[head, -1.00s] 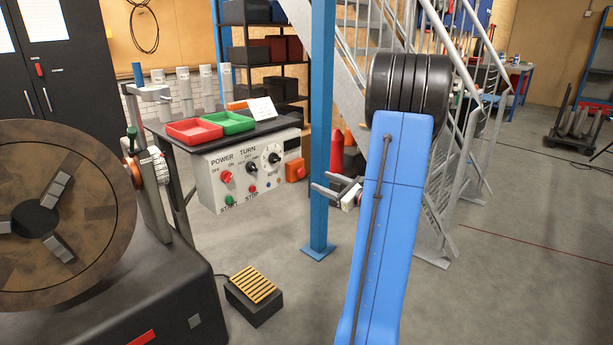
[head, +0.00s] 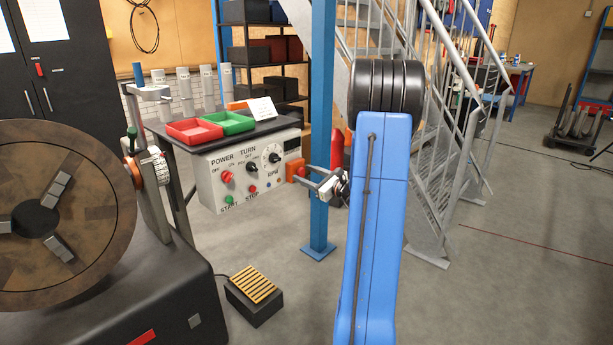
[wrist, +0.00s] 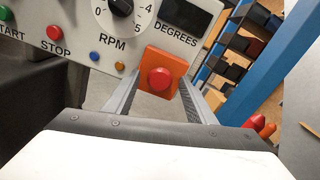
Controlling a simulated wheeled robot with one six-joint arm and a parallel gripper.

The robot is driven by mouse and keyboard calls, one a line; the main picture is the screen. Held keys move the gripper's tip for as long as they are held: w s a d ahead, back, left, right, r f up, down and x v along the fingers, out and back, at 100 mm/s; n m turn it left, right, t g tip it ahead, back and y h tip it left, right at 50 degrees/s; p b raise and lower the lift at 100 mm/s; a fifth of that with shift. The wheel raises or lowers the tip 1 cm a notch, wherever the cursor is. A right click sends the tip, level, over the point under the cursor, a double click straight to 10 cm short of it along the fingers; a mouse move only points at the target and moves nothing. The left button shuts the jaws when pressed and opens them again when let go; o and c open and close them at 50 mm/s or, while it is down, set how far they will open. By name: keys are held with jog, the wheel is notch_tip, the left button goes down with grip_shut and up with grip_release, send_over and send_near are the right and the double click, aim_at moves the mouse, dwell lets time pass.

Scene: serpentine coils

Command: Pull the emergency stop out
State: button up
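The emergency stop is a red round button (wrist: 160,79) on an orange box (wrist: 166,60) at the lower right edge of the grey control panel (wrist: 72,24). In the head view the orange box (head: 296,169) shows at the panel's right side. My gripper (head: 306,174) reaches it from the right in the head view. In the wrist view my gripper (wrist: 158,92) is open, with one finger on each side of the button. No contact with the button shows; the exact distance from the fingertips to it is hard to tell.
A blue post (head: 320,120) stands close beside my gripper. Red and green trays (head: 194,131) sit on the table above the panel. A lathe chuck (head: 90,220) is at the left, and a foot pedal (head: 253,295) is on the floor.

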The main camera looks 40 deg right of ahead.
grip_shut()
jog(key=shift+s+d, duration=0.1)
jog(key=shift+s, duration=0.75)
jog(key=shift+f, duration=0.1)
jog(key=shift+o, duration=0.3)
grip_release()
jog(key=shift+s, duration=0.1)
jog(key=s+d, duration=0.1)
jog(key=s, duration=1.6)
jog(key=shift+s+d, duration=0.2)
jog(key=shift+d, duration=0.05)
